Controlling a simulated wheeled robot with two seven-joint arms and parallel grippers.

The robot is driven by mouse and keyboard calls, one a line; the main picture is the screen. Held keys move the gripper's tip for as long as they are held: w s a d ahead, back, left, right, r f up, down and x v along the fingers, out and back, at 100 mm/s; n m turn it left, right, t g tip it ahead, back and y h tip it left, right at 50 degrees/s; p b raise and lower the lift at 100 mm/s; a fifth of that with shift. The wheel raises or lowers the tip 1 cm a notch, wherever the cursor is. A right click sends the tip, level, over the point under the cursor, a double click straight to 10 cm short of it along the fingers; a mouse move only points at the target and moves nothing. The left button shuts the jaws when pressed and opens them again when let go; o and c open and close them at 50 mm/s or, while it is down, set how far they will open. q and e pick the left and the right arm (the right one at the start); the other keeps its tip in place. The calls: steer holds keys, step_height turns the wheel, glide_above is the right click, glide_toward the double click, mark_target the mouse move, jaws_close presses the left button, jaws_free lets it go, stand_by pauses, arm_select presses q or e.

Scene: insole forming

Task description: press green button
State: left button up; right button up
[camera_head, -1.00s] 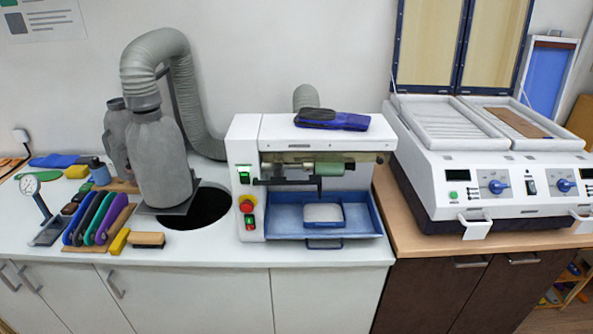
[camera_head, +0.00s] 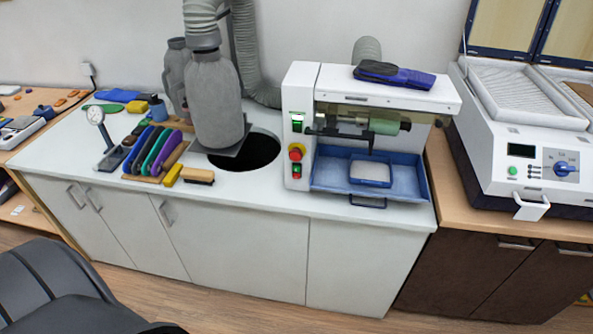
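A white grinding machine (camera_head: 300,80) stands on the white counter. Its left front panel has a green-lit switch (camera_head: 297,123) at the top. A red mushroom knob (camera_head: 296,152) with a yellow collar sits below it. A small green button (camera_head: 296,169) sits under the red knob, with a red part just beneath it. Another round green button (camera_head: 513,170) is on the front of the white forming press (camera_head: 478,130) at the right, under a dark display. Neither of my grippers shows in the head view.
A blue tray (camera_head: 325,172) with a pale block sits in the grinder. Dark insoles (camera_head: 395,75) lie on its top. A grey dust bag (camera_head: 213,105) stands by a round hole (camera_head: 250,152). A dark chair (camera_head: 60,290) is at the lower left; floor in front of the cabinets is open.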

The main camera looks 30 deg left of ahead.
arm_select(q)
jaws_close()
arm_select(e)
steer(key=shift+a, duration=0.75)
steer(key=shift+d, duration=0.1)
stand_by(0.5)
